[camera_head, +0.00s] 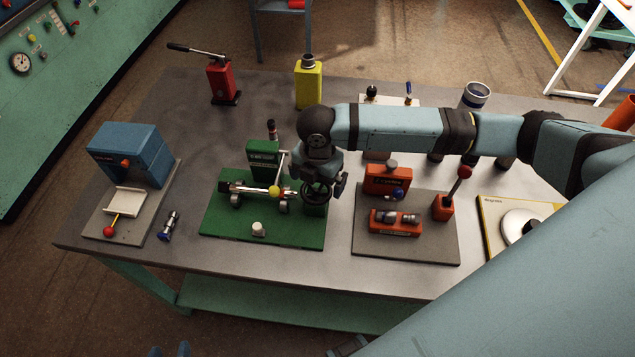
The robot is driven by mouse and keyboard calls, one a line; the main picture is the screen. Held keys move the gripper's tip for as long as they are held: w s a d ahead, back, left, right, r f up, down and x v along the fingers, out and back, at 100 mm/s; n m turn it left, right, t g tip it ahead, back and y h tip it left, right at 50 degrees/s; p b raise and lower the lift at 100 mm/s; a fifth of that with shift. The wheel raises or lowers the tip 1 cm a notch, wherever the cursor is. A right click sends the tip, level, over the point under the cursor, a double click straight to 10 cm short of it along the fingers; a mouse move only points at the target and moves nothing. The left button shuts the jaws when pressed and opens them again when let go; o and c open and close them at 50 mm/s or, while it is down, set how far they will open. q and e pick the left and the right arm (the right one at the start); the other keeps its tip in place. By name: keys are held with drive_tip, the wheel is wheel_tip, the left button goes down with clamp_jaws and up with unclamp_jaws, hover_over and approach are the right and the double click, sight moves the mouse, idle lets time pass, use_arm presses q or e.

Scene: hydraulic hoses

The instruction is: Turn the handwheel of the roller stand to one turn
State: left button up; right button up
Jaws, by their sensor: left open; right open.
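The roller stand is a green base plate (218,224) with an upright green block, a metal roller carrying a hose, and a yellow-knobbed lever. Its dark handwheel (317,194) is at the right end of the stand, partly hidden by my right gripper. My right arm comes in from the right, and my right gripper (327,188) is open, pointing down at the handwheel. I cannot tell whether the fingers touch the wheel. My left gripper is not in view.
To the right stands a grey plate (438,246) with orange fixtures and a red-knobbed lever. A blue machine (131,153) and a loose fitting (170,226) are at left. A red hand pump (221,80) and yellow bottle (309,84) stand behind. The table front is clear.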

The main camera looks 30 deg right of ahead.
drive_tip(key=shift+f, duration=1.15)
drive_tip(key=c, duration=0.8)
drive_tip(key=shift+r+n+p, duration=0.35)
drive_tip(key=shift+n+p, duration=0.05)
drive_tip(key=shift+p, duration=0.75)
drive_tip(key=shift+c, duration=0.2)
drive_tip(key=shift+p, duration=0.4)
drive_tip(key=shift+f+n, duration=0.25)
drive_tip(key=shift+n, duration=0.15)
drive_tip(key=o, duration=0.8)
drive_tip(key=shift+o, duration=0.2)
